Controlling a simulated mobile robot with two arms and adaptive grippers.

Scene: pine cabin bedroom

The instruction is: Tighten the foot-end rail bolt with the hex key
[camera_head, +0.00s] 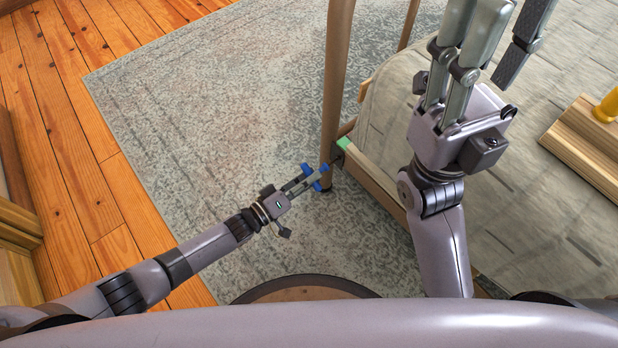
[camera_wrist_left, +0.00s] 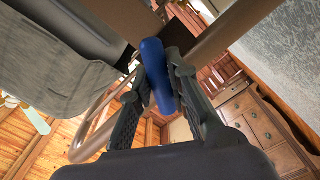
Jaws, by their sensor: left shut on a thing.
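My left gripper (camera_head: 318,176) is low beside the wooden bed post (camera_head: 338,75), shut on the blue-handled hex key (camera_wrist_left: 155,75). The blue handle stands between the two dark fingers (camera_wrist_left: 152,95) in the left wrist view. A thin dark piece shows between the gripper and the rail corner; I cannot tell whether its tip sits in the bolt. The bed rail (camera_head: 378,183) meets the post there, with a green patch (camera_head: 344,143) on top of the corner. The bolt itself is hidden. My right gripper (camera_head: 507,14) is open and empty above the bed, fingers pointing away from me.
The grey bedding (camera_head: 540,190) fills the right side. A wooden plank (camera_head: 585,140) with a yellow object (camera_head: 608,105) lies on it. The patterned rug (camera_head: 220,120) and plank floor (camera_head: 60,110) are clear on the left. A wooden dresser (camera_wrist_left: 262,125) stands beyond the rug.

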